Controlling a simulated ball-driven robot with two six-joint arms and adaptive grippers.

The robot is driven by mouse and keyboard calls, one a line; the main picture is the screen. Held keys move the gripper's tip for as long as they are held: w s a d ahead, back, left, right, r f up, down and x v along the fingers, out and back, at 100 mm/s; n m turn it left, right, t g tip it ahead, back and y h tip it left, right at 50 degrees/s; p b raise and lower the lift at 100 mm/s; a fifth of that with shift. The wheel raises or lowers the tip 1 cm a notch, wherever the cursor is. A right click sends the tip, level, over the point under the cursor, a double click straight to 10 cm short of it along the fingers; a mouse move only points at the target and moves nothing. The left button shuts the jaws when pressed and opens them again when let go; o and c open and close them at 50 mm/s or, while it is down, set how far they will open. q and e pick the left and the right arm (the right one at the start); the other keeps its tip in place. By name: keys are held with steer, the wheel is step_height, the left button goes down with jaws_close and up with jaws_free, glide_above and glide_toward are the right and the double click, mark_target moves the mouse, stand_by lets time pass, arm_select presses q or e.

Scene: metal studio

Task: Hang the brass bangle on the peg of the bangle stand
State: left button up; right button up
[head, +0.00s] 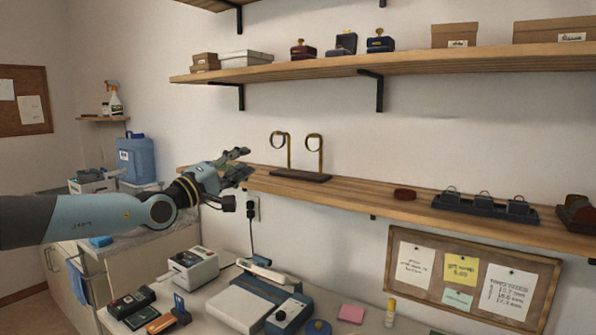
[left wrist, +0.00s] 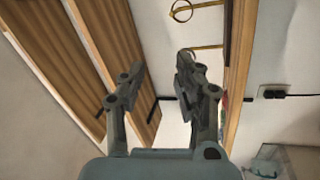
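The bangle stand stands on the lower wall shelf in the head view. It has a dark base (head: 300,174) and two upright brass posts (head: 289,152) with bent tops. A ring shape (head: 278,141) shows at the left post's top and another (head: 314,142) at the right one; I cannot tell which is the brass bangle. In the left wrist view a ring (left wrist: 181,10) shows by a post at the top edge. My left gripper (head: 243,163) is open and empty, just left of the stand and apart from it. My right gripper is not in view.
The lower shelf (head: 360,190) also bears a small red-brown round thing (head: 405,194) and a dark tray (head: 485,208) with several pieces. An upper shelf (head: 330,68) with boxes is above. The bench below holds a scale (head: 240,300). Shelf room right of the stand is free.

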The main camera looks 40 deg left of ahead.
arm_select(q)
steer(key=w+d+m+g+h, duration=0.1)
steer(key=d+g+h, duration=0.1)
steer(key=d, duration=0.7)
steer(key=w+d+r+m+g+h, duration=0.1)
steer(key=d+m+g+h, duration=0.1)
steer(key=d+g, duration=0.3)
steer(key=shift+w+d+h, duration=0.4)
steer(key=shift+d+h, duration=0.1)
steer(key=shift+d, duration=1.5)
